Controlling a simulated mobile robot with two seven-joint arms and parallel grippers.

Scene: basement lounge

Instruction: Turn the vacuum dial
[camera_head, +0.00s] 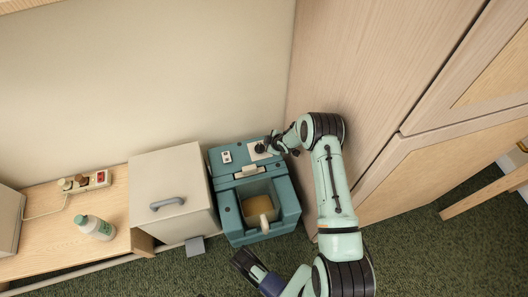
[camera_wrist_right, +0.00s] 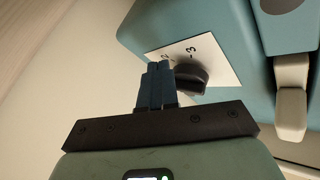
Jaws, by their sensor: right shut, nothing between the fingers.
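The vacuum (camera_head: 283,190) is a teal, boxy machine on the floor near the corner, seen from above. Its black dial (camera_wrist_right: 192,78) sits on a white plate with printed numbers, a 3 among them; it also shows small in the head view (camera_head: 259,148). My right gripper (camera_head: 268,147) reaches the vacuum's top from the right. In the right wrist view its blue fingers (camera_wrist_right: 157,72) are shut together beside the dial's left side, with nothing between them. Contact with the dial is unclear. A dark gripper (camera_head: 246,262), apparently my left, is low in front of the vacuum; its jaw state is unclear.
A beige box with a grey handle (camera_head: 165,203) stands left of the vacuum. A tall wooden cabinet (camera_head: 365,70) is close on the right. Green carpet (camera_head: 430,250) lies open at lower right.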

